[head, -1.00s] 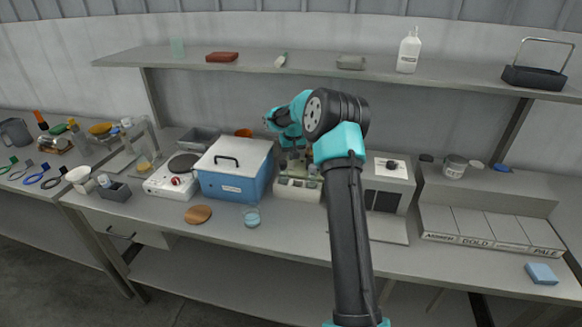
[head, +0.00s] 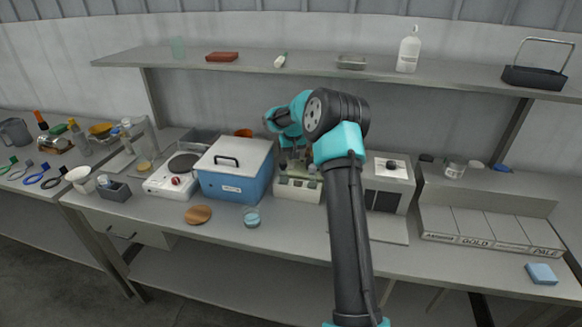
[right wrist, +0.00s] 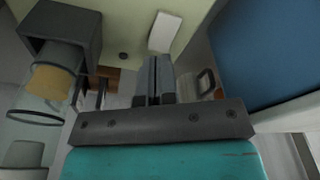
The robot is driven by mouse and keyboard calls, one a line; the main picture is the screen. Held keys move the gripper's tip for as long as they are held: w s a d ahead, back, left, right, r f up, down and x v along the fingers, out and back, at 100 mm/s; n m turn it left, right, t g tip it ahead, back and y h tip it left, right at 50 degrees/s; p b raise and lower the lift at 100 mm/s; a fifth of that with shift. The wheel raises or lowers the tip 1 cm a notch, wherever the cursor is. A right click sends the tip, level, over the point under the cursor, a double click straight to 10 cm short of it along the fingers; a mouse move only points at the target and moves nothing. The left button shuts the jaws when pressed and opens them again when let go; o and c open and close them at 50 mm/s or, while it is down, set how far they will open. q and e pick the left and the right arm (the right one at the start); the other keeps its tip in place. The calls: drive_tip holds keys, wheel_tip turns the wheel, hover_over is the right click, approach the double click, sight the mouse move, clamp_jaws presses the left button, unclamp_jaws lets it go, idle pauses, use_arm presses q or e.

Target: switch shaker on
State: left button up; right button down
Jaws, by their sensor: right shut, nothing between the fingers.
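The shaker (head: 297,188) is a pale cream box with small vessels on its top, in the middle of the bench. In the right wrist view its pale surface (right wrist: 125,22) fills the top, with a white rocker-like piece (right wrist: 165,32) and a small dark round spot beside it. My right gripper (head: 291,160) is over the shaker, partly hidden by its own arm. In the right wrist view the fingers (right wrist: 153,62) are together and empty, close below the white piece; I cannot tell whether they touch it. My left gripper is not in view.
A blue lidded box (head: 232,180) stands directly left of the shaker. A white oven-like unit (head: 387,185) stands right of it, behind my arm. A grey holder (right wrist: 60,30) with a glass vessel is close left of the fingers. The bench front is mostly clear.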

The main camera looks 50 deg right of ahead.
sight(291, 164)
drive_tip(key=shift+f, duration=1.25)
idle(1.4)
drive_tip(key=shift+r, duration=0.1)
drive_tip(key=shift+r, duration=3.45)
